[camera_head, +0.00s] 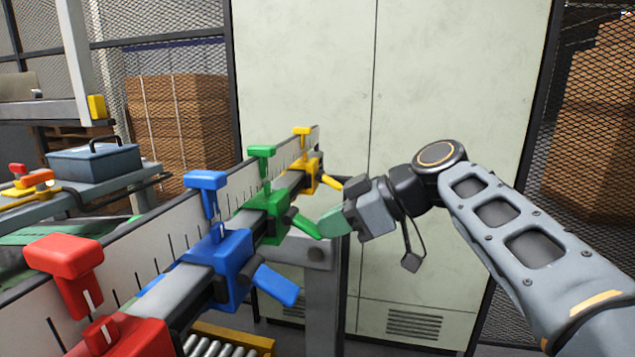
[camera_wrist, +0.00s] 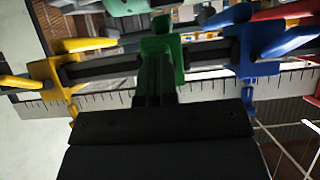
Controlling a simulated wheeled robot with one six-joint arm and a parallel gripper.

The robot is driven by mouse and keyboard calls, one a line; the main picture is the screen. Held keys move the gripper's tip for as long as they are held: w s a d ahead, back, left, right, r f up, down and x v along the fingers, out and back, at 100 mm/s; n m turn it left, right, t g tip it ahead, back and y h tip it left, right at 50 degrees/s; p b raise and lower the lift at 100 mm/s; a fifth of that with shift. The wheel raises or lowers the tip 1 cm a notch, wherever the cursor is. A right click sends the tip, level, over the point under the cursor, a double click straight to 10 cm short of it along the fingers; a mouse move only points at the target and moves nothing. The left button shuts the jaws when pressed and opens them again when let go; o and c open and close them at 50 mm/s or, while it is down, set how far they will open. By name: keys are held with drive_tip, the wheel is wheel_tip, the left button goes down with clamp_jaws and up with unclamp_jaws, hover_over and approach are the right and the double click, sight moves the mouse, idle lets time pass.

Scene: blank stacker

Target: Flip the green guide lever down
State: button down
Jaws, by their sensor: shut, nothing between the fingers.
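The green guide (camera_head: 268,217) is clamped on a grey rail, with a T-shaped green knob (camera_head: 261,152) above it. Its green guide lever (camera_head: 304,225) slants down and to the right from the body. My gripper (camera_head: 332,223) is shut and empty, its green-tinted fingertips at the lever's outer end; I cannot tell whether they touch. In the wrist view the green guide (camera_wrist: 161,40) is straight ahead of the shut fingers, which hide part of it.
The blue guide (camera_head: 232,262) and red guide (camera_head: 120,335) sit nearer on the rail, the yellow guide (camera_head: 308,174) farther. Their levers flank the green one. A pale cabinet (camera_head: 455,90) stands behind my arm. A blue toolbox (camera_head: 95,160) is on a left bench.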

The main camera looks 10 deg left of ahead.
drive_tip(key=r+p+v, duration=0.1)
drive_tip(key=p+v, duration=0.1)
drive_tip(key=v, duration=1.1)
drive_tip(key=shift+r+p, duration=0.15)
drive_tip(key=shift+p, duration=0.2)
drive_tip(key=shift+a, duration=0.1)
